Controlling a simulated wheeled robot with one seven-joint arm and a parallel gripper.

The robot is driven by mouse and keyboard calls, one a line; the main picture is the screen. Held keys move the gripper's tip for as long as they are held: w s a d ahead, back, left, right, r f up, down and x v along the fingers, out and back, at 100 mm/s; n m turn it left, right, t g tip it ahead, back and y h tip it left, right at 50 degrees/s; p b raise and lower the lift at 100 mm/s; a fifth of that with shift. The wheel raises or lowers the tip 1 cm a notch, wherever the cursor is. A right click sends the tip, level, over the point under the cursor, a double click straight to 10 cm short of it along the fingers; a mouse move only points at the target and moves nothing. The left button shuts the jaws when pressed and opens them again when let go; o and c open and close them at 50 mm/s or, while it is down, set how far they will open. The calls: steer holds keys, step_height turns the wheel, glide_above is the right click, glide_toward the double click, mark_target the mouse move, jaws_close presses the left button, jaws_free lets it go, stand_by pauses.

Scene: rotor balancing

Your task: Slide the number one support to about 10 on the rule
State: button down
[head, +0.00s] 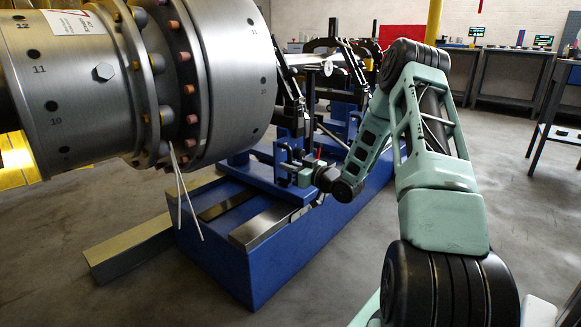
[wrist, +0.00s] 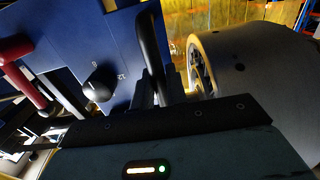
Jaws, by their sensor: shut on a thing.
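The blue support (head: 262,176) stands on the blue machine bed (head: 240,262), beside the large grey rotor. I cannot read a number on it. My gripper (head: 297,171) is at the support's near side. In the wrist view, my gripper (wrist: 160,95) is shut on an upright black handle (wrist: 150,45) in front of a blue panel (wrist: 105,40). The panel carries a black knob (wrist: 98,85) with small white marks. A red lever (wrist: 28,80) is at the left. I cannot make out the rule or its figures in either view.
The grey rotor (head: 235,70), with bolts and numbered holes, hangs close over the bed at the left; its end fills the right of the wrist view (wrist: 250,75). Metal rails (head: 270,222) run along the bed. A second stand (head: 330,75) is behind.

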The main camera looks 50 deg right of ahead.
steer(key=shift+a, duration=0.75)
steer(key=c, duration=1.1)
jaws_free()
steer(key=shift+d, duration=0.1)
steer(key=shift+s+d, duration=0.1)
steer(key=shift+s, duration=0.05)
steer(key=shift+s+d+p, duration=0.15)
steer(key=shift+s+p, duration=0.25)
steer(key=shift+s, duration=1.3)
steer(key=shift+s+d+p, duration=0.15)
steer(key=shift+s+p, duration=0.25)
steer(key=shift+s, duration=1.3)
